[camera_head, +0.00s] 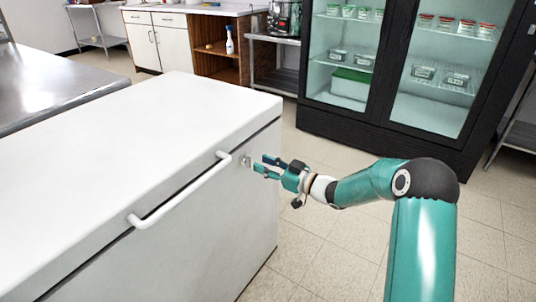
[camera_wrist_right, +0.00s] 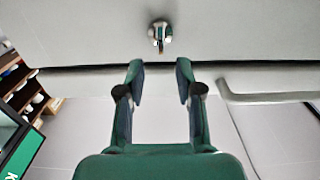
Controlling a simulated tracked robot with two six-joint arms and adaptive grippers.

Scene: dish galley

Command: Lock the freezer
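The freezer (camera_head: 150,125) is a white chest whose lid is down, filling the left and middle of the head view. Its long white handle (camera_head: 180,193) runs along the front and also shows in the wrist view (camera_wrist_right: 265,97). A small metal lock (camera_head: 246,161) sits on the front near the far end of the handle. In the wrist view the lock (camera_wrist_right: 159,36) is a round metal piece with a part sticking out. My right gripper (camera_head: 263,166) is open and empty, its fingertips (camera_wrist_right: 160,68) a little short of the lock. My left gripper is not in view.
A dark glass-door fridge (camera_head: 375,130) with several containers stands behind on the right. A metal table (camera_head: 50,85) is at the left. A counter with a spray bottle (camera_head: 229,40) is at the back. The tiled floor right of the freezer is clear.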

